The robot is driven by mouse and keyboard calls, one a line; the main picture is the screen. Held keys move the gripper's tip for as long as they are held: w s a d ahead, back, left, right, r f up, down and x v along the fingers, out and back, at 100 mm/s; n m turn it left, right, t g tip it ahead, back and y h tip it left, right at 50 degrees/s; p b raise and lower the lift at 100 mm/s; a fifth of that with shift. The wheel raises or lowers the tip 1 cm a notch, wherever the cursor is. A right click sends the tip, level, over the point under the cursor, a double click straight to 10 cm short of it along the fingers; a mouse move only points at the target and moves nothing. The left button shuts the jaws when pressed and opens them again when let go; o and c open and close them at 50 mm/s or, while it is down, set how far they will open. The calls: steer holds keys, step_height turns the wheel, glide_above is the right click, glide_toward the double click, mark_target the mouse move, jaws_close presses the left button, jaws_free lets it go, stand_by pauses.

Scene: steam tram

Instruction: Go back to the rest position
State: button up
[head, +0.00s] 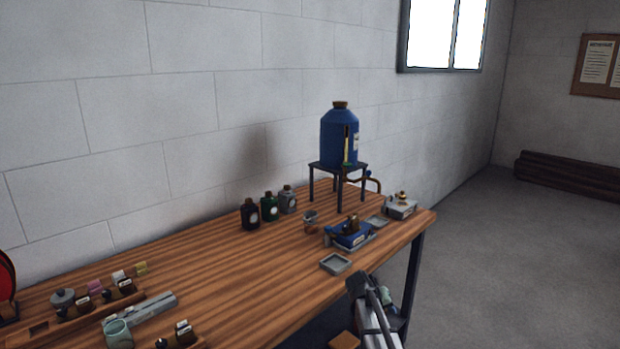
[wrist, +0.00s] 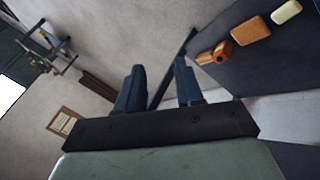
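My gripper (wrist: 159,68) shows in the wrist view with its two dark blue fingers standing apart. Only pale floor and a thin dark bar show between them, and nothing is held. In the head view, part of my arm (head: 375,320) is at the bottom, just off the front right edge of the wooden workbench (head: 230,275). The fingertips cannot be clearly made out there.
On the bench stand a blue tank (head: 338,138) on a dark stand, several bottles (head: 269,207), a small grey tray (head: 336,263) and a blue device (head: 352,236). Open floor (head: 500,270) lies right. The wrist view shows a dark surface (wrist: 262,62) with small blocks.

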steer(key=s+a+f+g+y, duration=0.3)
steer(key=s+f+g, duration=0.2)
steer(key=s+f, duration=2)
steer(key=s+a+f+g+y, duration=0.1)
steer(key=s+f, duration=0.2)
steer(key=s, duration=0.7)
steer(key=s+a+f+g+y, duration=0.1)
steer(key=s+a+f+g, duration=0.1)
steer(key=s, duration=0.8)
steer(key=s+a+f+g+y, duration=0.1)
steer(key=s+f, duration=0.3)
steer(key=s, duration=0.6)
steer(key=shift+s+a+g, duration=0.25)
steer(key=shift+s+g, duration=0.1)
steer(key=shift+g, duration=0.35)
